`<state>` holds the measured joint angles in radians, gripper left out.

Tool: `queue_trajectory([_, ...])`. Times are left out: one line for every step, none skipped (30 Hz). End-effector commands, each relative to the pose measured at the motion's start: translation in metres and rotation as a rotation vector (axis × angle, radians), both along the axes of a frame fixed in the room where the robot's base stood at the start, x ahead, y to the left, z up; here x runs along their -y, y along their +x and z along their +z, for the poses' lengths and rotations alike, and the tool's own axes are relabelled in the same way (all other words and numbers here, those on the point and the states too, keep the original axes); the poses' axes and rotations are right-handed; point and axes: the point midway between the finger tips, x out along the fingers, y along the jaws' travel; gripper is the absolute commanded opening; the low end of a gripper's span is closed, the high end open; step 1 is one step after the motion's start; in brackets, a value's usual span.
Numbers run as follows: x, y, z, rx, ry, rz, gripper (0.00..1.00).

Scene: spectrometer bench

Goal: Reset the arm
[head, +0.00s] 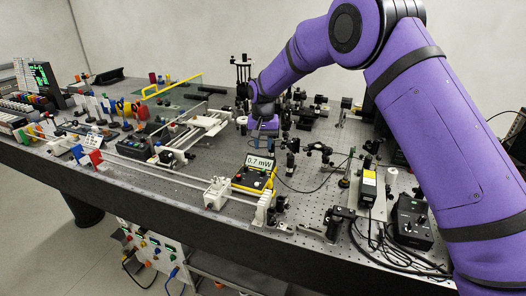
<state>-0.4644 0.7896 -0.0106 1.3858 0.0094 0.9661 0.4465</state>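My purple arm comes in from the right side of the head view and reaches over the bench. It bends down toward the middle of the optical table (330,203). My gripper (256,133) is at the arm's far end, low among the optical mounts. It is small and dark here, and I cannot tell whether its fingers are open or shut or whether they hold anything. I cannot tell whether it touches the parts around it.
A yellow and black power meter reading 0.7 mW (256,176) stands in front of my gripper. Posts and mounts crowd the table behind and to the right. A black controller box (411,222) with cables sits at the right. Rails and colored parts fill the left.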

Motion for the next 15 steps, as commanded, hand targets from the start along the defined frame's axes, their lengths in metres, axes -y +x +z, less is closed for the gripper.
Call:
queue_trajectory([0.0,0.0,0.001,0.0,0.0,0.0,0.3])
queue_trajectory([0.0,0.0,0.002,0.0,0.0,0.0,0.3])
queue_trajectory([0.0,0.0,0.002,0.0,0.0,0.0,0.3])
queue_trajectory([0.0,0.0,0.002,-0.001,0.0,0.0,0.3])
queue_trajectory([0.0,0.0,0.002,0.0,0.0,0.0,0.3])
queue_trajectory([0.0,0.0,0.002,-0.001,0.0,0.0,0.3])
queue_trajectory([0.0,0.0,0.002,-0.001,0.0,0.0,0.3])
queue_trajectory([0.0,0.0,0.002,0.0,0.0,0.0,0.3])
queue_trajectory([0.0,0.0,0.002,0.0,0.0,0.0,0.3])
queue_trajectory([0.001,0.0,0.003,0.0,0.0,0.0,0.3])
queue_trajectory([0.001,0.0,0.004,0.001,0.001,0.0,0.3])
queue_trajectory([0.003,-0.001,0.008,0.004,0.002,-0.001,0.3])
queue_trajectory([0.006,-0.002,0.012,0.006,0.003,-0.001,0.3])
queue_trajectory([0.009,-0.003,0.018,0.01,0.005,-0.002,0.3])
queue_trajectory([0.015,-0.005,0.027,0.016,0.008,-0.002,0.3])
